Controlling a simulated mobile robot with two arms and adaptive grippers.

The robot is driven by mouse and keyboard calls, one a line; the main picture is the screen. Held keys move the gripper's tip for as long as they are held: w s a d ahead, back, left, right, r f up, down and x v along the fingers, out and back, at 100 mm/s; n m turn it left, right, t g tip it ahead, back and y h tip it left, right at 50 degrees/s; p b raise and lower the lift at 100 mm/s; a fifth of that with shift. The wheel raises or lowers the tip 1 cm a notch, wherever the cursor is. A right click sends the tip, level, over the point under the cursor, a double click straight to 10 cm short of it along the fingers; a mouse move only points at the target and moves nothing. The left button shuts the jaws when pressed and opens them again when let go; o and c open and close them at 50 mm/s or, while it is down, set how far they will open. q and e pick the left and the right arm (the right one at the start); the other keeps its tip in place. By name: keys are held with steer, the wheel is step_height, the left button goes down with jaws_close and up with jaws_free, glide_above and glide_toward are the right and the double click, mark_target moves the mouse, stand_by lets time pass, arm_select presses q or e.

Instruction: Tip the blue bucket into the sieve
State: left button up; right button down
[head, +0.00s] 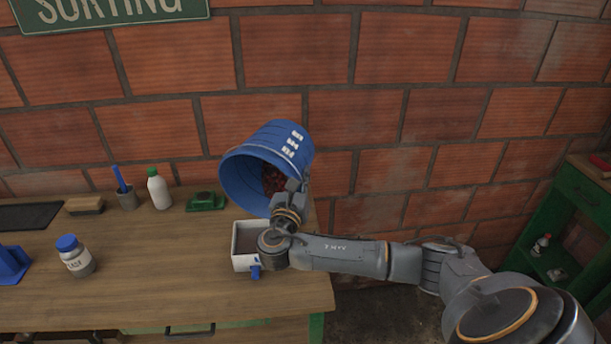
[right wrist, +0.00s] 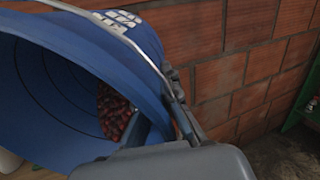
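The blue bucket (head: 245,178) is tilted in the air above the right end of the table, its mouth facing left and down. Dark red cherries (head: 273,181) lie inside it; they also show in the right wrist view (right wrist: 114,113). My right gripper (head: 294,188) is shut on the bucket at its rim, near the wire handle (right wrist: 125,40); the exact grip is partly hidden. A white square box with a dark inside, seemingly the sieve (head: 241,264), stands on the table below the bucket, partly covered by my right wrist. My left gripper is not in view.
A brick wall is close behind. A green shelf (head: 575,215) stands at right.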

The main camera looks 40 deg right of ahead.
steer(key=s+a+t+h+b, duration=0.1)
steer(key=a+t+h+b, duration=0.1)
steer(key=s+a+t+h+b, duration=0.1)
steer(key=a, duration=0.1)
steer(key=shift+s+a+n, duration=0.1)
steer(key=shift+s+n, duration=0.2)
steer(key=shift+n, duration=0.1)
steer(key=shift+s+a+r+b, duration=0.1)
steer(key=shift+s+a+b, duration=0.05)
steer(key=shift+a+b, duration=0.15)
stand_by(1.3)
